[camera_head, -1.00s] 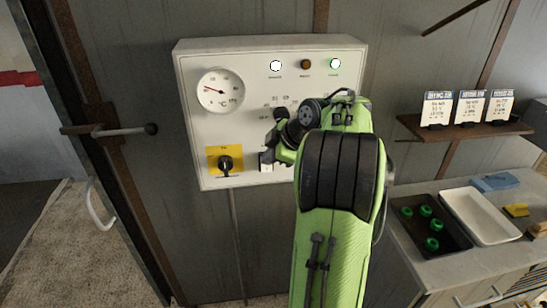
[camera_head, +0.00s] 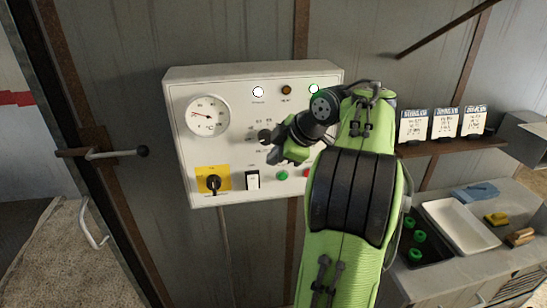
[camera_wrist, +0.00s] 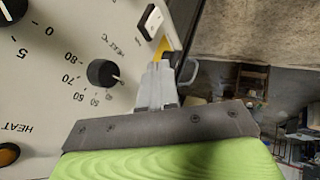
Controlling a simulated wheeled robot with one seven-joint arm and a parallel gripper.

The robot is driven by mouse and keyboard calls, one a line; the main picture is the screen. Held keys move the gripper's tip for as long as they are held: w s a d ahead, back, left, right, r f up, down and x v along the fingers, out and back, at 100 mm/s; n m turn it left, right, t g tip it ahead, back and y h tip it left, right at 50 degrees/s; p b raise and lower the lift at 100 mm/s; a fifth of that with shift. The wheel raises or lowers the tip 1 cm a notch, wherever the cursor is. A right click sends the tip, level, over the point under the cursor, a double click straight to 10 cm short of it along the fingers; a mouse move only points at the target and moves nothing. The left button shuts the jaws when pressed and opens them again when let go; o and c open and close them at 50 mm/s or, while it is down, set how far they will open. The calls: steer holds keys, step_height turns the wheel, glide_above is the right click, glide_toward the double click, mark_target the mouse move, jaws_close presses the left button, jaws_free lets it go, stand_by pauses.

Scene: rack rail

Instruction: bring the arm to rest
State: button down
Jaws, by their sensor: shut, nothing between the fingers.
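My green arm (camera_head: 350,200) reaches up in front of a white control panel (camera_head: 235,75) in the head view. My gripper (camera_head: 273,154) is close to the panel face, beside a black temperature knob (camera_head: 265,136). In the wrist view the grey fingers of my gripper (camera_wrist: 158,70) are together with nothing between them. They lie next to the heat knob (camera_wrist: 103,73) and its numbered scale; I cannot tell whether they touch the panel. My forearm hides the panel's lower right part.
The panel bears a round gauge (camera_head: 208,116), a yellow-backed rotary switch (camera_head: 213,184), a rocker switch (camera_head: 252,180) and a green button (camera_head: 282,175). A shelf with cards (camera_head: 455,147) and a bench with a white tray (camera_head: 460,228) stand right. A door handle (camera_head: 115,154) sticks out left.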

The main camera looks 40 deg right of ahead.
steer(key=shift+s, duration=0.25)
steer(key=w+a+r+m, duration=0.1)
steer(key=a+m, duration=0.1)
steer(key=a, duration=1)
steer(key=s+a+f+m+g+b, duration=0.1)
steer(key=s+a+m, duration=0.15)
steer(key=a, duration=0.35)
steer(key=s+a+f+m, duration=0.1)
steer(key=s+a+f, duration=0.1)
steer(key=s+a, duration=0.35)
steer(key=s+a+f+m+g, duration=0.1)
steer(key=s+a+f+m, duration=0.3)
steer(key=s+f, duration=0.3)
steer(key=s, duration=0.3)
steer(key=shift+f+h+b, duration=0.2)
steer(key=shift+h+b, duration=0.1)
steer(key=shift+b, duration=0.1)
steer(key=c, duration=1.8)
jaws_free()
steer(key=shift+c, duration=0.2)
